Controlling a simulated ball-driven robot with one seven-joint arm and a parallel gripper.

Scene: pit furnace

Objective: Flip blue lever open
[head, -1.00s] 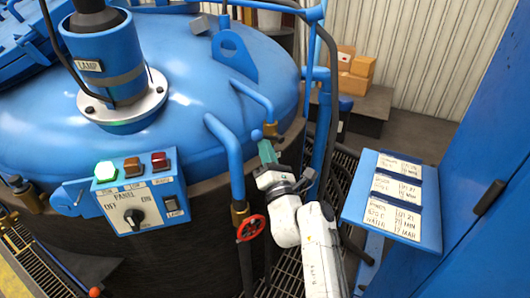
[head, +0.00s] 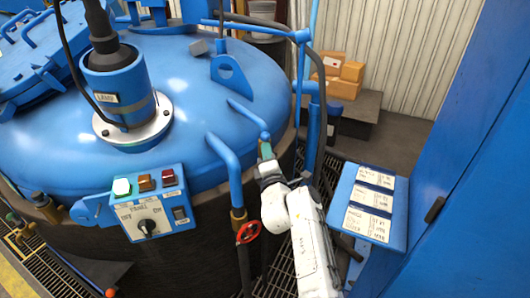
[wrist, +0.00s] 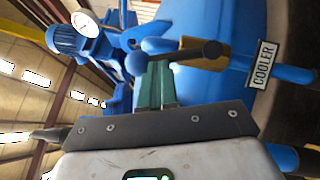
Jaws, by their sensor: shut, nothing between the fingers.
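My gripper (head: 265,149) is shut and empty, its teal fingers pointing up beside the pipe at the right side of the blue furnace vessel. In the wrist view the fingertips (wrist: 155,85) are close to a blue ball knob (wrist: 136,63), which appears to be the end of the blue lever (wrist: 160,45). The ball is just left of the fingers; I cannot tell whether they touch. A brass valve body (wrist: 203,52) with a dark rounded end is just right of the fingertips. In the head view the lever is small and mostly hidden at my gripper.
A red handwheel (head: 250,232) on a blue pipe (head: 228,168) is left of my arm. A control panel (head: 147,203) is farther left. A blue card stand (head: 371,208) and a tall blue wall are right.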

